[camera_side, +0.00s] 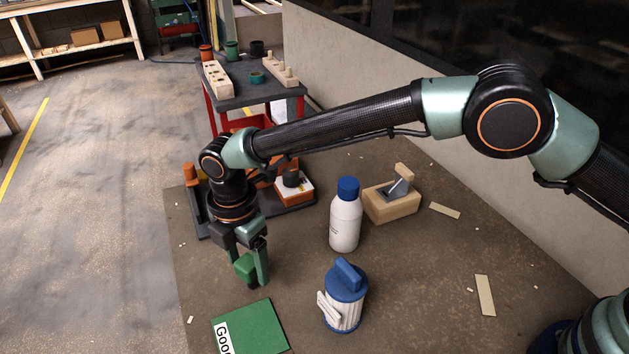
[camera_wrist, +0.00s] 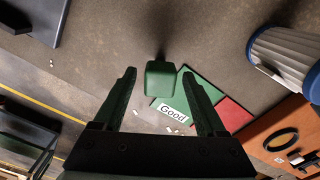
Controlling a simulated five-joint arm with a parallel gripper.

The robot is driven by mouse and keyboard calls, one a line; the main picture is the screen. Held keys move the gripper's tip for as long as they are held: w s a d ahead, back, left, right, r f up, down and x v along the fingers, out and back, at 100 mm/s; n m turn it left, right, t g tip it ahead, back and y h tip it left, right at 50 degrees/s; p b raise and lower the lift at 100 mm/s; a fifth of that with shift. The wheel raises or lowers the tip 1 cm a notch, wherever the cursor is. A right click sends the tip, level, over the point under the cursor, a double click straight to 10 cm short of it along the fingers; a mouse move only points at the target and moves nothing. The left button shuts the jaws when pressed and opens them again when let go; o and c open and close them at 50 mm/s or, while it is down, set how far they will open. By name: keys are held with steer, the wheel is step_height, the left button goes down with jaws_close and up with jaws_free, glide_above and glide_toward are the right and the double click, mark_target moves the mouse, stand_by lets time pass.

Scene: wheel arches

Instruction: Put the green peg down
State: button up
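The green peg (camera_side: 245,266) is a small block between the fingers of my gripper (camera_side: 250,262), low over the table beyond the green "Good" pad (camera_side: 262,324). In the wrist view, the peg (camera_wrist: 160,80) sits between the two green fingers of my gripper (camera_wrist: 159,72), with a visible gap on each side. The fingers look open around it. I cannot tell for sure whether its underside touches the table. The pad (camera_wrist: 200,88) lies just right of it in the wrist view, with a red area (camera_wrist: 234,115) beside it.
A white, blue-lidded canister (camera_side: 343,305) stands right of the pad. A white bottle (camera_side: 345,220) with a blue cap and a wooden block (camera_side: 393,203) with a grey lever stand farther back. A dark tray (camera_side: 214,226) lies behind my gripper. Table around the peg is clear.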

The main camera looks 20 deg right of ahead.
mark_target(248, 260)
steer(key=shift+r, duration=0.1)
step_height(248, 260, up, 12)
stand_by(0.7)
steer(key=d+r+m+t, duration=0.1)
steer(key=d+r+m, duration=0.3)
steer(key=d, duration=0.3)
steer(key=d+r+m+t+y, duration=0.1)
steer(key=d+r+m, duration=0.3)
steer(key=d, duration=0.4)
steer(key=d+r+m+t, duration=0.1)
steer(key=d+r+m, duration=0.3)
steer(key=d, duration=0.3)
steer(key=s+d+f+m+t, duration=0.1)
steer(key=s+d+m, duration=0.4)
steer(key=d, duration=0.3)
steer(key=s+d+f+m+t+h, duration=0.1)
steer(key=s+d+f+m, duration=0.1)
steer(key=s+d+m, duration=0.4)
steer(key=d+m, duration=0.1)
steer(key=d, duration=0.2)
steer(key=shift+f+t, duration=0.3)
